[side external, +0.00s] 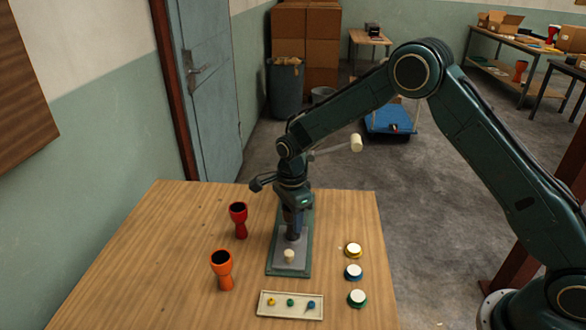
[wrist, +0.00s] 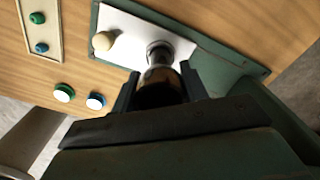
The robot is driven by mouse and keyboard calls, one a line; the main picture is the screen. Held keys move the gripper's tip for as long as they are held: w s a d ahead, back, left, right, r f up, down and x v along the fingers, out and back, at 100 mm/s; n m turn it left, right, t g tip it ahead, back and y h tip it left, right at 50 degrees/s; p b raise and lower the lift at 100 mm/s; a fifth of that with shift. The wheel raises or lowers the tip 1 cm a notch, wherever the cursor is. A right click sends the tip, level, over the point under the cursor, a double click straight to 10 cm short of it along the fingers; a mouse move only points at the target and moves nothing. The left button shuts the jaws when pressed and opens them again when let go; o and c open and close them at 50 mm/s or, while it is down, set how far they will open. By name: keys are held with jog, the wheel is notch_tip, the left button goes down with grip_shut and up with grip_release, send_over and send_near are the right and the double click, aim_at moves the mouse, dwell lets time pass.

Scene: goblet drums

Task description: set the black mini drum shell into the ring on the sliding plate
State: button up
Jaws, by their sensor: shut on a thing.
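The black mini drum shell (side external: 292,229) is upright between the fingers of my gripper (side external: 293,209). In the wrist view the dark shell (wrist: 160,76) sits between both fingers of my gripper (wrist: 160,88), which is shut on it. Its lower end is over the pale sliding plate (wrist: 124,24), at or just above a grey ring (wrist: 158,45). I cannot tell whether the foot is inside the ring or only above it. A cream knob (wrist: 103,41) stands on the plate beside the ring; it also shows in the side view (side external: 289,256).
The plate lies in a green base (side external: 272,268). Left of it stand a red shell (side external: 239,221) and an orange shell (side external: 223,270). A tray (side external: 265,312) with small coloured parts lies in front. White-topped discs with yellow (side external: 353,250), blue (side external: 353,271) and green (side external: 357,298) rims lie right.

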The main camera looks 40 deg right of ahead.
jog(key=shift+f, duration=0.35)
jog(key=o, duration=1)
jog(key=shift+r, duration=0.15)
jog(key=shift+r, duration=6.25)
jog(key=shift+r, duration=0.1)
